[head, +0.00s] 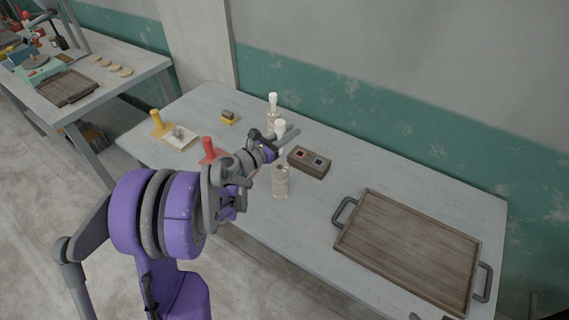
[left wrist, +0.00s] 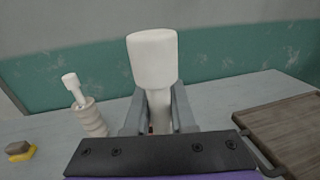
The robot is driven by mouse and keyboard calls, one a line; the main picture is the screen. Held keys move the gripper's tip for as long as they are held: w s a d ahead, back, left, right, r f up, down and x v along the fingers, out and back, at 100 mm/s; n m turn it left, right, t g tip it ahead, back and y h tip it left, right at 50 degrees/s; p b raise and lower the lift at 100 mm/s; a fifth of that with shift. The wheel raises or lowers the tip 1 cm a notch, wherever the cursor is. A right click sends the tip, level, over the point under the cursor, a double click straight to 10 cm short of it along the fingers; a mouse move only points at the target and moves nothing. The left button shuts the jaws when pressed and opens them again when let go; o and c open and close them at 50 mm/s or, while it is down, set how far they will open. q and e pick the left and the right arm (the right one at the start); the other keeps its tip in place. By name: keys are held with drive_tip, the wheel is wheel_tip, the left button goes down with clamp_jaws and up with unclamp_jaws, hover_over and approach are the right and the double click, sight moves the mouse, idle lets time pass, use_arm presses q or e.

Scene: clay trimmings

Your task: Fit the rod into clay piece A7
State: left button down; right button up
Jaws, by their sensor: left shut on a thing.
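My left gripper (head: 282,141) is shut on a white rod (head: 280,126) with a thick round head. In the left wrist view the rod (left wrist: 152,60) stands upright between the two grey fingers. A pale ribbed clay piece (head: 281,184) stands on the table just below the held rod. No A7 label is readable.
A brown block with two coloured squares (head: 309,162) is right of the clay. A wooden tray (head: 408,250) fills the table's right. A red-handled tool (head: 208,146), a yellow one (head: 156,122) and a yellow-based block (head: 229,118) are to the left.

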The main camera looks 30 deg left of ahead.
use_arm(q)
wheel_tip(320, 180, down, 9)
drive_tip(key=b, duration=0.4)
drive_tip(key=shift+s, duration=0.35)
drive_tip(key=c, duration=1.2)
unclamp_jaws()
drive_tip(key=shift+w+d+f, duration=0.1)
drive_tip(key=shift+w+f, duration=0.05)
drive_tip(key=shift+f, duration=0.05)
drive_tip(key=o, duration=0.4)
drive_tip(key=shift+o, duration=0.2)
use_arm(e)
wheel_tip(320, 180, down, 6)
drive_tip(key=s, duration=0.2)
drive_tip(key=shift+s+g, duration=0.3)
